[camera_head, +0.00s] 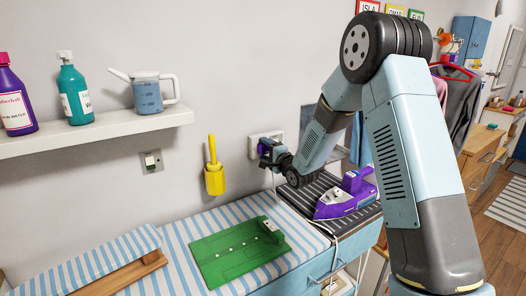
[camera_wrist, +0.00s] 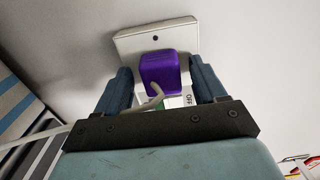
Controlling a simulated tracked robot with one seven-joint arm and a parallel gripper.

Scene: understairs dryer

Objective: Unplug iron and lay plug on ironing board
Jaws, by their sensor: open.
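A purple plug (camera_wrist: 164,73) sits in the white wall socket (camera_wrist: 128,43), with a pale cord (camera_wrist: 152,99) hanging from it. My gripper (camera_wrist: 163,82) is open, with one dark blue finger on each side of the plug. I cannot tell whether the fingers touch it. In the head view my gripper (camera_head: 268,149) is at the wall socket (camera_head: 279,136). The purple iron (camera_head: 346,196) rests on a dark ribbed pad at the right end of the striped ironing board (camera_head: 185,252).
A yellow holder (camera_head: 214,180) and a wall switch (camera_head: 151,160) are on the wall. A shelf (camera_head: 95,131) at left carries bottles and a jug. Bare striped cloth shows around the mat.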

